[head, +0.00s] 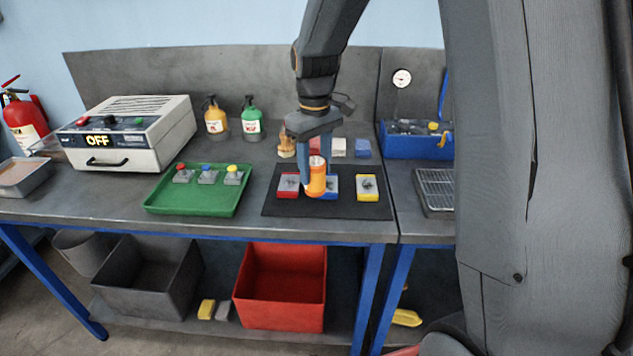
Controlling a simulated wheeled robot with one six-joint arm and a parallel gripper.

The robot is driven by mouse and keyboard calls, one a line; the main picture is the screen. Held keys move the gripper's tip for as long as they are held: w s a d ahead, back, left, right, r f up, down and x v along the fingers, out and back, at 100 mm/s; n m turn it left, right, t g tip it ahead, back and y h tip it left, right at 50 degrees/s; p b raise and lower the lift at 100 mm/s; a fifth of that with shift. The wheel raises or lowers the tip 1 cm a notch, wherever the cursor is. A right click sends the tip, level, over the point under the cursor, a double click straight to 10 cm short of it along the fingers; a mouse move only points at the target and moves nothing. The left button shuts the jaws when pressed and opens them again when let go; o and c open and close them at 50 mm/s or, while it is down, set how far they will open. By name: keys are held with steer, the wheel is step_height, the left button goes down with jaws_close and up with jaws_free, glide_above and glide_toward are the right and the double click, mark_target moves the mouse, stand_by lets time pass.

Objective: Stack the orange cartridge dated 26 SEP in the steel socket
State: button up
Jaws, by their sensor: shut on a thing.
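My gripper (316,172) has blue fingers and points down over the black mat (290,210). It is shut on an orange cartridge (316,182), which stands about upright between the fingers. The cartridge is in front of a blue-edged block (333,182) and hides part of it. I cannot tell whether its bottom touches anything. Its date is too small to read. A red-edged block (288,182) is on its left and a yellow-edged block (367,184) on its right, both with grey tops. I cannot make out which thing is the steel socket.
A green tray (190,209) with several small button-topped blocks lies to the left. A white OFF machine (150,125) and yellow and green bottles (252,122) stand behind. Small blocks (362,148) line the back. A blue toolbox (408,145) and wire rack (437,188) are right.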

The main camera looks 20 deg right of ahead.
mark_target(316, 186)
steer(key=shift+f+p, duration=0.65)
steer(key=shift+f, duration=2)
steer(key=shift+f, duration=0.1)
steer(key=o, duration=1.3)
